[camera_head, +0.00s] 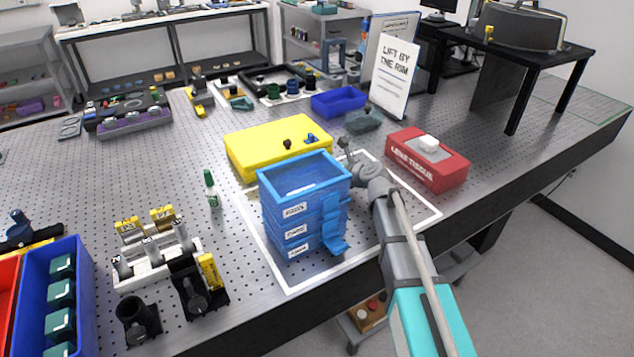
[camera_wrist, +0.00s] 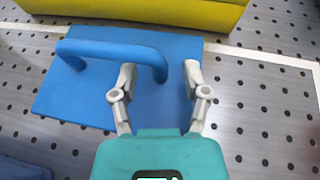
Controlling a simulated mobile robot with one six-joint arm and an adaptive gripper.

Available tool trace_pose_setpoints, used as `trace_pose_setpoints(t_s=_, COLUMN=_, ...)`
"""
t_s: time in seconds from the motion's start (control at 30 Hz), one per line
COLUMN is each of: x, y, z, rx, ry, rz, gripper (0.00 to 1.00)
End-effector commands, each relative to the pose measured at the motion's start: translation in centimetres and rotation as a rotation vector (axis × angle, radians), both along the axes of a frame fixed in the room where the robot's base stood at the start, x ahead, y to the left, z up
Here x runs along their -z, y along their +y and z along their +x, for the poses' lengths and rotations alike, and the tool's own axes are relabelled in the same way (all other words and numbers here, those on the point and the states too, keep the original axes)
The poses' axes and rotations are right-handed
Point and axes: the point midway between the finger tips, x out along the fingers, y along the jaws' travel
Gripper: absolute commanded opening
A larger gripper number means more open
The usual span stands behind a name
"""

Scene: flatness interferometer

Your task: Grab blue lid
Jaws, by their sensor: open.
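The blue lid (camera_wrist: 180,105) is a flat plate with a raised bar handle (camera_wrist: 110,48), seen in the wrist view. It lies on the perforated table beside the yellow box. My gripper (camera_wrist: 159,78) is open, with its fingers above the lid and the right end of the handle between them in the picture. I cannot tell whether they touch it. In the head view my gripper (camera_head: 348,156) is just behind the right rear corner of a blue stack of labelled trays (camera_head: 290,215), and I cannot make out the lid there.
The yellow box (camera_head: 265,148) is behind the blue stack. A red tissue box (camera_head: 437,172) stands to the right of my gripper. A white outline (camera_head: 270,262) on the table surrounds the stack.

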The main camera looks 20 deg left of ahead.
Motion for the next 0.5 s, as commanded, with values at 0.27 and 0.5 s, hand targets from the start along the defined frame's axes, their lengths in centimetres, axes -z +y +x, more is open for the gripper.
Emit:
trace_pose_setpoints(t_s=0.27, x=0.46, y=1.07, z=0.54, rx=0.000, ry=0.000, rz=0.000, gripper=0.60)
trace_pose_setpoints(t_s=0.5, x=0.43, y=1.03, z=0.51, rx=0.000, ry=0.000, rz=0.000, gripper=0.60)
